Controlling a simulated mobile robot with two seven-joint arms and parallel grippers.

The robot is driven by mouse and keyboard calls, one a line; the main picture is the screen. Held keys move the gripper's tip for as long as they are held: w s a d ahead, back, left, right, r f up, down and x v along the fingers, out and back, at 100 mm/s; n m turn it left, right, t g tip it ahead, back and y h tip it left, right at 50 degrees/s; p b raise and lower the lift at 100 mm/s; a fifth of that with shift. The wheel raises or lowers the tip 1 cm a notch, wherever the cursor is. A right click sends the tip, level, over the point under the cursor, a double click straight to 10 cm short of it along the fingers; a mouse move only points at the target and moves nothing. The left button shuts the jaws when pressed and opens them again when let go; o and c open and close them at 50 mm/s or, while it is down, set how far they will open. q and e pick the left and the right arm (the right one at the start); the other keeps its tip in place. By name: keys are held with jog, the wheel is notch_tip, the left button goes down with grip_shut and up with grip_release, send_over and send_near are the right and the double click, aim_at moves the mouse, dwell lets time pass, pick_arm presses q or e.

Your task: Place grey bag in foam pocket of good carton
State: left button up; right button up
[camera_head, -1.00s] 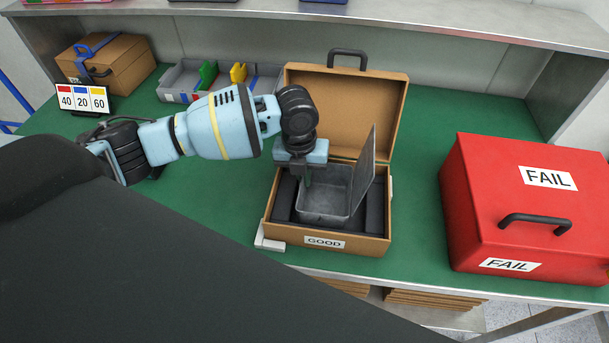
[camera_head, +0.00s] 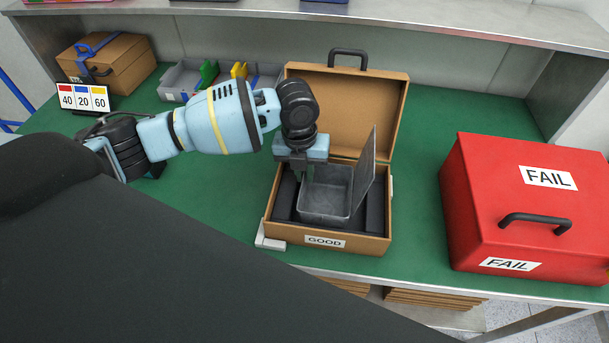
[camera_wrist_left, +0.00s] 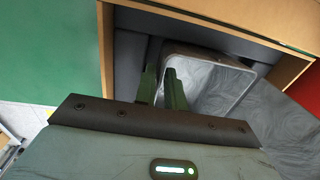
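The good carton (camera_head: 280,234) is a brown case with its lid standing open and a GOOD label on its front. Dark foam (camera_head: 375,206) lines its inside. An open grey box (camera_head: 325,213) with a raised grey lid sits in the carton between the foam sides; I make out no separate bag. My left gripper (camera_head: 302,174) points down at this box's left side. In the left wrist view its two green fingers (camera_wrist_left: 163,90) stand close together with a narrow gap, by the rim of the grey box (camera_wrist_left: 205,65). Contact is unclear. My right gripper is out of view.
A red FAIL case (camera_head: 480,205) stands closed to the right. Behind left are a divided grey tray (camera_head: 180,80), a number sign (camera_head: 82,97) and a closed brown case (camera_head: 120,65). Green table (camera_head: 420,120) is clear between the good carton and the red case.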

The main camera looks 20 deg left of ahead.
pick_arm(q)
notch_tip(320, 180, up, 10)
jog(key=shift+s+a+r, duration=0.15)
jog(key=shift+a+r, duration=0.1)
jog(key=shift+a, duration=0.15)
dwell(0.4)
jog(key=shift+s+f, duration=0.1)
